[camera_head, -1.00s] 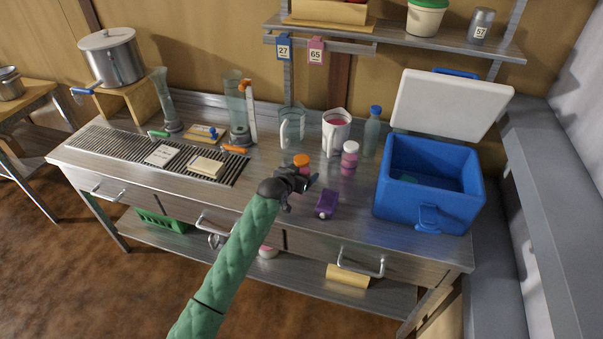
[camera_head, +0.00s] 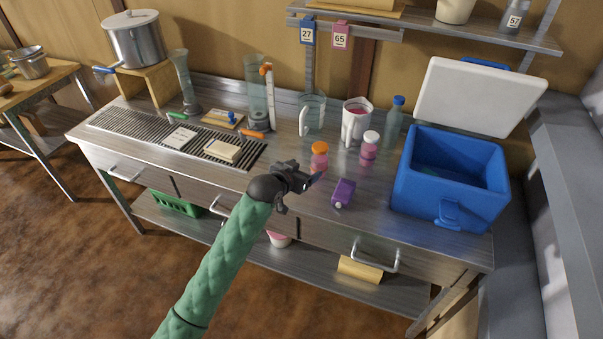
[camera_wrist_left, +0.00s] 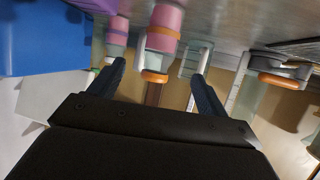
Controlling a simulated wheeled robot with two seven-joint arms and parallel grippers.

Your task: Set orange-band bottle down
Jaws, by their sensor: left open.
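The orange-band bottle (camera_head: 319,163), pink with an orange top, stands upright on the metal counter (camera_head: 290,215). In the left wrist view the orange-band bottle (camera_wrist_left: 158,42) appears upside down, between and beyond the two fingers. My left gripper (camera_head: 309,181) is in front of the bottle, its jaws open and apart with nothing held. My right gripper is in neither view.
A white-capped pink bottle (camera_head: 370,146) and a purple item (camera_head: 343,193) are close on the right. Behind are a clear jug (camera_head: 313,115), a white jug (camera_head: 355,120) and a blue-capped bottle (camera_head: 394,124). An open blue cooler (camera_head: 450,185) stands farther right.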

